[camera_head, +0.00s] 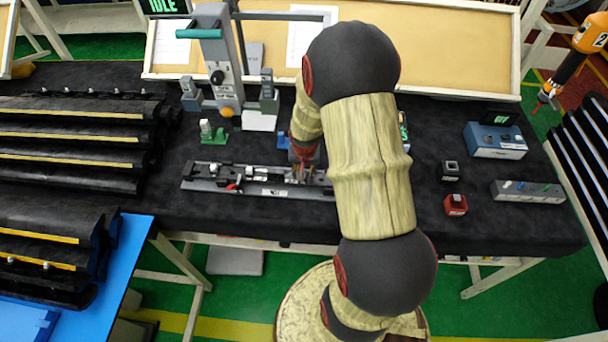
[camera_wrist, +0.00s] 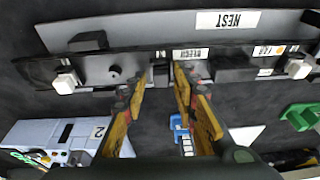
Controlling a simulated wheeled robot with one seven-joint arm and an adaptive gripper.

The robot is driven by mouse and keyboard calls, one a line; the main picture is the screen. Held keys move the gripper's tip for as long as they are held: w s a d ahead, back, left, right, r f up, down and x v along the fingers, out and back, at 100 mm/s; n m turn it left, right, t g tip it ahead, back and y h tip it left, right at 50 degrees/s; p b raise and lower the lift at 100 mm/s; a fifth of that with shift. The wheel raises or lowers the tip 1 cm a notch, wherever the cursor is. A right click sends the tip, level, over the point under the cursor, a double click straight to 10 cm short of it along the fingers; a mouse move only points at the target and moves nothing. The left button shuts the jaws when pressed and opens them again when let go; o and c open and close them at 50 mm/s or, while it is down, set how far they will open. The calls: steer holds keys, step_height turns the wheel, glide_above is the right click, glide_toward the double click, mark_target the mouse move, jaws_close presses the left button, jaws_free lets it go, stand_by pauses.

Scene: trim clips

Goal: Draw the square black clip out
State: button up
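A black trim strip (camera_wrist: 205,70) lies along the grey nest fixture (camera_wrist: 270,25), which also shows in the head view (camera_head: 262,190). A small square black clip (camera_wrist: 160,75) appears on the strip, in the gap between my fingertips; dark on dark, its outline is hard to make out. My gripper (camera_wrist: 159,80) is open, with one finger on each side of that spot. I cannot tell whether the fingers touch the clip. In the head view my gripper (camera_head: 303,165) is low over the right part of the nest, and my arm hides the nest's right end.
The strip also bears white clips (camera_wrist: 65,80) and a larger black block (camera_wrist: 235,68). A green holder (camera_head: 212,135) stands behind the nest. A black box (camera_head: 450,171), a red box (camera_head: 455,205) and a grey block (camera_head: 527,192) stand right. The table front is clear.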

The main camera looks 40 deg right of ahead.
steer(key=shift+r, duration=0.3)
stand_by(0.5)
steer(key=c, duration=0.3)
steer(key=shift+w+a, duration=0.1)
steer(key=c, duration=0.4)
jaws_close()
stand_by(0.4)
